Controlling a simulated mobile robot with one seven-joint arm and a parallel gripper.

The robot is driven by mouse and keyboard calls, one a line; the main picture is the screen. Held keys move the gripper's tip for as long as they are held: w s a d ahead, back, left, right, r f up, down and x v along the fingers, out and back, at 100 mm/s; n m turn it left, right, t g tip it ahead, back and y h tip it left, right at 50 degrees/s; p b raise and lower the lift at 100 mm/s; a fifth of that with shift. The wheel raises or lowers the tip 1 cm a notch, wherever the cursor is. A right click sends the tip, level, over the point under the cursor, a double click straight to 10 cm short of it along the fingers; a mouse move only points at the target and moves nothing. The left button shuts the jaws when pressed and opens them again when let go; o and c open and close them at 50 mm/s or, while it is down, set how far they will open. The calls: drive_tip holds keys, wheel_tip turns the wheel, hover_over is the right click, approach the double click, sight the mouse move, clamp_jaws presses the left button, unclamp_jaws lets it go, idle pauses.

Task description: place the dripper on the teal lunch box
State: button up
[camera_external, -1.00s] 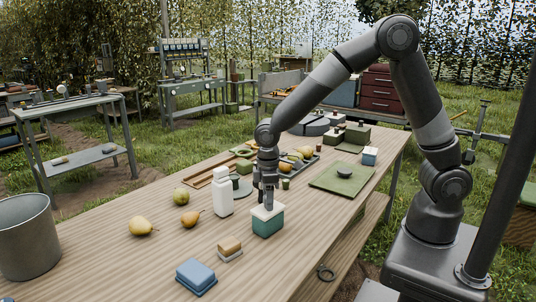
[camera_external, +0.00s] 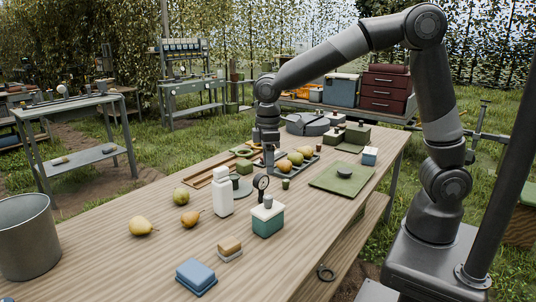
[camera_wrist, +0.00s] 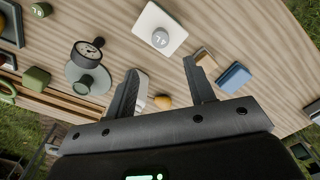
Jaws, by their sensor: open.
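The teal lunch box (camera_external: 267,223) stands on the wooden table, with a pale lid. A small pale round piece (camera_external: 267,201) sits on the lid; I take it for the dripper. In the wrist view this piece (camera_wrist: 160,38) lies within the white lid (camera_wrist: 150,20) and has figures on top. My gripper (camera_external: 269,170) is raised behind the lunch box, pointing down, clear of the piece. In the wrist view my gripper (camera_wrist: 160,66) has its fingers apart with nothing held between them.
A dial gauge (camera_external: 262,183) stands just behind the lunch box. A white bottle (camera_external: 223,197) is to its left, a sponge-like block (camera_external: 230,246) and blue box (camera_external: 196,276) in front. A tray of pears (camera_external: 306,163) lies behind.

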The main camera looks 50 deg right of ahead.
drive_tip(key=s+d+r+m+t, duration=0.1)
drive_tip(key=s+d+r+m, duration=0.1)
drive_tip(key=s+d+r, duration=0.4)
drive_tip(key=s+d+r+m+t, duration=0.2)
drive_tip(key=s+d+r, duration=0.1)
drive_tip(key=d, duration=0.6)
drive_tip(key=s+d+m+t, duration=0.2)
drive_tip(key=s+d+m, duration=0.3)
drive_tip(key=s+d, duration=0.4)
drive_tip(key=s, duration=0.3)
drive_tip(key=shift+r+t, duration=0.15)
drive_tip(key=shift+t, duration=0.15)
